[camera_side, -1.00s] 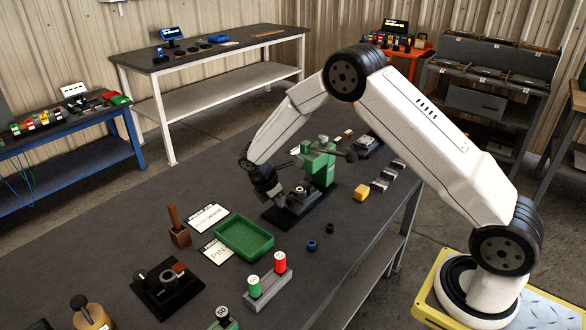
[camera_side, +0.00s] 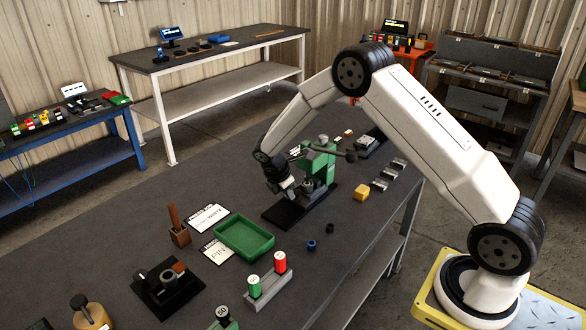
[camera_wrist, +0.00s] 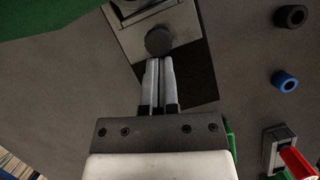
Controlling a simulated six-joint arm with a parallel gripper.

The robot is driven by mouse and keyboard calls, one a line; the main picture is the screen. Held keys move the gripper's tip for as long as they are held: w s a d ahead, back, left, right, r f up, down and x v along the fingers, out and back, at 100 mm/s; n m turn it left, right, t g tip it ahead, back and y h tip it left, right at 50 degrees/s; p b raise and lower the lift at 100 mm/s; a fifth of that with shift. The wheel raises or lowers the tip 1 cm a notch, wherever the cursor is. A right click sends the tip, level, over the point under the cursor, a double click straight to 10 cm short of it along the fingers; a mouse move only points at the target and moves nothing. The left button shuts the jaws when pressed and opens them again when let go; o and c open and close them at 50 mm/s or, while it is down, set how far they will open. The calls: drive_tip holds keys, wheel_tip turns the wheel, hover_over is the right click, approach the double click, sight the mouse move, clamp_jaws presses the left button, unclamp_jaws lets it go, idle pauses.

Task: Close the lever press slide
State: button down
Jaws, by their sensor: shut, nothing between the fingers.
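The lever press has a green body (camera_side: 320,162) and a black base plate (camera_side: 282,213) on the dark bench. Its grey slide (camera_side: 317,190) sits low at the front of the green body, partly hidden by my gripper. In the wrist view the slide (camera_wrist: 185,22) is a grey block with a round dark knob (camera_wrist: 159,41). My gripper (camera_side: 293,188) is low over the base plate, on the slide's outer side. In the wrist view its fingers (camera_wrist: 157,62) are together, empty, with their tips right at the knob; contact is hard to tell.
A green tray (camera_side: 244,255), a yellow block (camera_side: 362,193) and dark blue and black rings (camera_side: 311,245) lie around the press. A holder with green and red cylinders (camera_side: 268,291) stands nearer the front.

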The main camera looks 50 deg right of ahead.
drive_tip(key=shift+d, duration=0.1)
idle(0.3)
drive_tip(key=a, duration=0.2)
drive_tip(key=w+a, duration=0.1)
drive_tip(key=shift+a, duration=0.35)
drive_tip(key=v, duration=1)
drive_tip(key=shift+a, duration=0.2)
drive_tip(key=shift+s+r, duration=0.1)
drive_tip(key=s+a+r+m+t+y, duration=0.1)
drive_tip(key=s+a+m+t+y, duration=0.1)
drive_tip(key=s+m, duration=0.5)
drive_tip(key=s+a+m+t+y, duration=0.1)
drive_tip(key=s+m, duration=0.7)
drive_tip(key=s, duration=0.8)
drive_tip(key=shift+a+r+t+y, duration=0.4)
drive_tip(key=shift+y, duration=0.2)
